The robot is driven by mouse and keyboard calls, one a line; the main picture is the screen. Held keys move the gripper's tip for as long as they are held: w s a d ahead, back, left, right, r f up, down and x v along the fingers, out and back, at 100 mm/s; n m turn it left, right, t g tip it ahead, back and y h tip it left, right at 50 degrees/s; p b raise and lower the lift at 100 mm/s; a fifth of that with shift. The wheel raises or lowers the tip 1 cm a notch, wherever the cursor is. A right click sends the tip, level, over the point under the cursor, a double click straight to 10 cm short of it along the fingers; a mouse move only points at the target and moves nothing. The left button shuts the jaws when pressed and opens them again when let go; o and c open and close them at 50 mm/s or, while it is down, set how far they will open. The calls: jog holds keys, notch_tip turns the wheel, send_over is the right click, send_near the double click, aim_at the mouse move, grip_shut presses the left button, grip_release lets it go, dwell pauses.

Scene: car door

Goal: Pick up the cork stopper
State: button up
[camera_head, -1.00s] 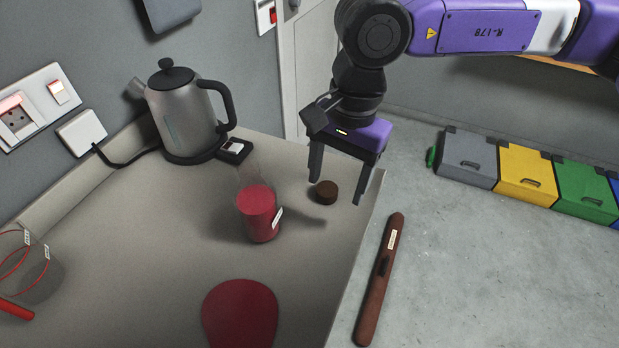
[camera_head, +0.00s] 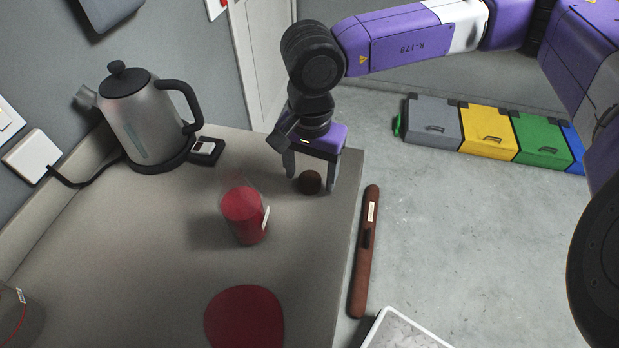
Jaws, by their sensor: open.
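The cork stopper (camera_head: 310,182) is a small dark brown disc lying on the grey counter near its right edge. My gripper (camera_head: 311,183) points down over it and is open. One finger is on the left of the stopper and the other on its right, with a gap showing on both sides. I cannot tell exactly how far the fingertips are above the counter.
A clear jar with red contents (camera_head: 243,215) stands left of my gripper. A kettle (camera_head: 145,118) and a small black box (camera_head: 206,151) stand behind. A red round mat (camera_head: 244,318) lies in front. A brown bar (camera_head: 365,250) is beyond the counter's right edge.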

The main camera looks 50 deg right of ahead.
aim_at(309, 178)
jog(key=shift+f, duration=0.2)
jog(key=c, duration=1.4)
jog(key=shift+r, duration=0.15)
notch_tip(309, 178, up, 20)
jog(key=w+a+r+m+p, duration=0.1)
jog(key=a+m+p, duration=0.3)
jog(key=a+m, duration=0.1)
jog(key=w+a+r+m+p, duration=0.1)
jog(key=a+m+p, duration=0.3)
jog(key=m, duration=0.2)
jog(key=w+a+r+m+p, duration=0.1)
jog(key=a+r+m+p, duration=0.1)
jog(key=a+m, duration=0.3)
jog(key=shift+a+m+p, duration=0.35)
jog(key=shift+m+p, duration=0.35)
jog(key=shift+p, duration=0.2)
